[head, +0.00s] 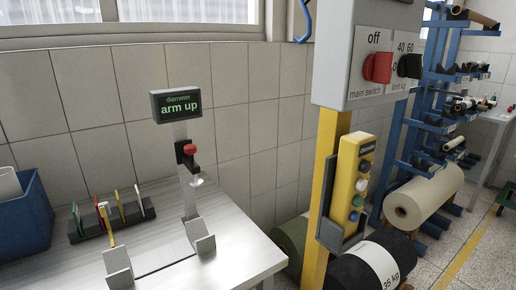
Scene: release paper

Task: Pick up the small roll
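Neither of my grippers is in the head view. A pale roll (9,184) stands partly out of a blue bin (24,222) at the left edge; its lower part is hidden by the bin wall, and the frame cuts it off. Several other slim rolls (453,144) lie on the blue rack (408,140) at the right. I cannot tell which of these is the small roll.
A metal table (170,230) carries a measuring stand (176,103) reading "arm up", metal cradles (202,236) and a pen holder (112,223). A yellow post (326,190) with a control box stands right of it. Large rolls (425,200) lie low beyond; floor shows at right.

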